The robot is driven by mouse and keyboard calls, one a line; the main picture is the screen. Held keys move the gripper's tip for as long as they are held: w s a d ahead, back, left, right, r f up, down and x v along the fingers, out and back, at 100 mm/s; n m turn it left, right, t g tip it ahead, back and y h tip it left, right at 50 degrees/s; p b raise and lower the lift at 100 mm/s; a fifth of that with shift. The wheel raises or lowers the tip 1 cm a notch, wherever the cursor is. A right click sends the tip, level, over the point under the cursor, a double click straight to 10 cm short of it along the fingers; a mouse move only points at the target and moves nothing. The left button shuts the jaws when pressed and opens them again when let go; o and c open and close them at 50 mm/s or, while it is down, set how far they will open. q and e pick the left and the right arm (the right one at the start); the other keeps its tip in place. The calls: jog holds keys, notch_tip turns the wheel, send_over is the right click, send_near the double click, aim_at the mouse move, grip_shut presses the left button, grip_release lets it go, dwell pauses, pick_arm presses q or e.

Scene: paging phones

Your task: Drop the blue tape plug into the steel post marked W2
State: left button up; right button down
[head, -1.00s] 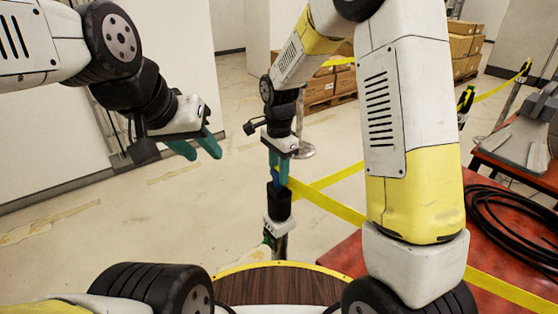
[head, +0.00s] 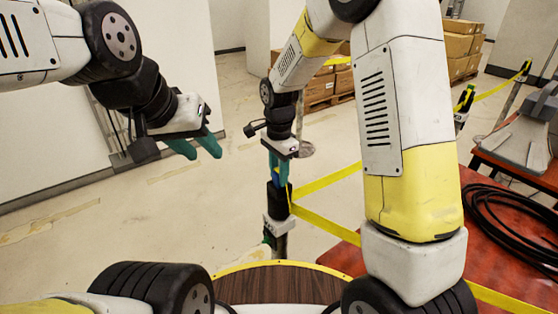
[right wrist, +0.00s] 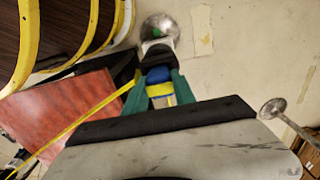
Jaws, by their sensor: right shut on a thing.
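My right gripper (head: 281,172) is shut on the blue tape plug (head: 283,180), with yellow tape running off it. In the right wrist view the blue plug (right wrist: 158,75) shows between the teal fingers (right wrist: 155,95). Directly below is a post with a black head (head: 279,200), a white collar (head: 278,226) and a round steel base (right wrist: 160,27). The plug is at the post's top; I cannot tell if it is inside the head. No W2 mark is readable. My left gripper (head: 197,149) is open and empty, left of the post.
Yellow tapes (head: 330,180) stretch right from the post's top. A red table (head: 500,245) with a coiled black cable (head: 515,222) stands at the right. Boxes (head: 460,45) are stacked behind. Open floor (head: 100,235) lies at the left.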

jog(key=shift+f, duration=0.1)
jog(key=c, duration=1.3)
grip_release()
notch_tip(320, 180, up, 11)
